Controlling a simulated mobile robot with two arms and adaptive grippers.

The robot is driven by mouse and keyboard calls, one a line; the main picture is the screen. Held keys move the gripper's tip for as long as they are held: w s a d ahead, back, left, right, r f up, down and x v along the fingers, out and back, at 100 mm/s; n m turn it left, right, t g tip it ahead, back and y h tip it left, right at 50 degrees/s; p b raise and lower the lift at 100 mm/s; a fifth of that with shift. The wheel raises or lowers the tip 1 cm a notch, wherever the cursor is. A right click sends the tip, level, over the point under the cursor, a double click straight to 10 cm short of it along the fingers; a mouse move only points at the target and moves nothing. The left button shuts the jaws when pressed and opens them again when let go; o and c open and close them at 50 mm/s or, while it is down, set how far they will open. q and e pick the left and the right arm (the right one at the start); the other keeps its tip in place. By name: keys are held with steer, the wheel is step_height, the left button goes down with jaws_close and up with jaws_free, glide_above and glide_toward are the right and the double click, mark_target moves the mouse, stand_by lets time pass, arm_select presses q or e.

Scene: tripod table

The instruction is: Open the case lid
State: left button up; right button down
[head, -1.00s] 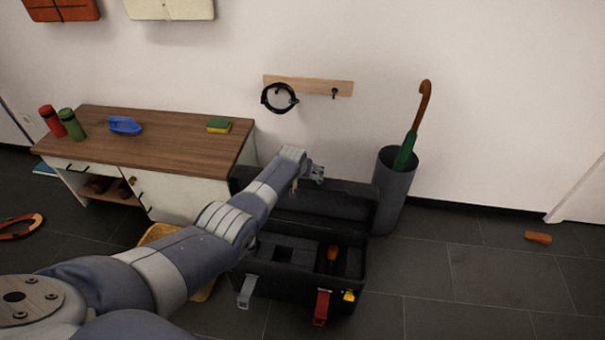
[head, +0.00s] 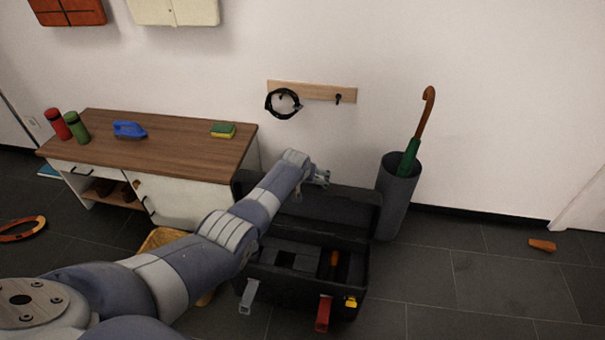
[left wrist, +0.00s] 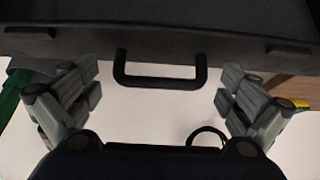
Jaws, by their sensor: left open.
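The black case (head: 285,300) stands on the floor with its lid (head: 340,215) raised at the back and its inside showing. An orange-handled tool (head: 334,259) lies in it. A grey latch (head: 248,296) and a red latch (head: 323,314) hang at the front. My left gripper (head: 322,178) is near the lid's upper edge. In the left wrist view, the open fingers (left wrist: 158,92) are on either side of the lid's black handle (left wrist: 160,82), with gaps between. The lid (left wrist: 230,22) fills the top there. My right gripper is out of view.
A wooden-topped cabinet (head: 180,140) stands left of the case. An umbrella bin (head: 397,198) stands close to the case's right. A yellow object (head: 160,238) is partly behind my left arm. The floor at the right is mostly clear, with a small orange object (head: 542,245).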

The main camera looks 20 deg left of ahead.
arm_select(q)
steer(key=v, duration=1.1)
steer(key=shift+s+r, duration=0.2)
stand_by(0.4)
steer(key=s+d+f+m+g, duration=0.1)
steer(key=s+d+f, duration=0.1)
steer(key=s+f, duration=0.75)
steer(key=s+d+f+m+g, duration=0.1)
steer(key=s+d+f, duration=0.1)
steer(key=s+f, duration=0.8)
steer(key=s+d+f+m+g+h, duration=0.15)
steer(key=s+f, duration=0.45)
steer(key=s, duration=0.6)
steer(key=s+d+f+m+g, duration=0.1)
steer(key=s+d+f, duration=0.2)
steer(key=s+f, duration=0.55)
steer(key=s+a+r+p, duration=0.1)
steer(key=s+p, duration=0.6)
steer(key=s, duration=0.3)
steer(key=s+a+r+g+p, duration=0.1)
steer(key=s+a+r+p, duration=0.1)
steer(key=s+p, duration=0.6)
steer(key=shift+s, duration=0.85)
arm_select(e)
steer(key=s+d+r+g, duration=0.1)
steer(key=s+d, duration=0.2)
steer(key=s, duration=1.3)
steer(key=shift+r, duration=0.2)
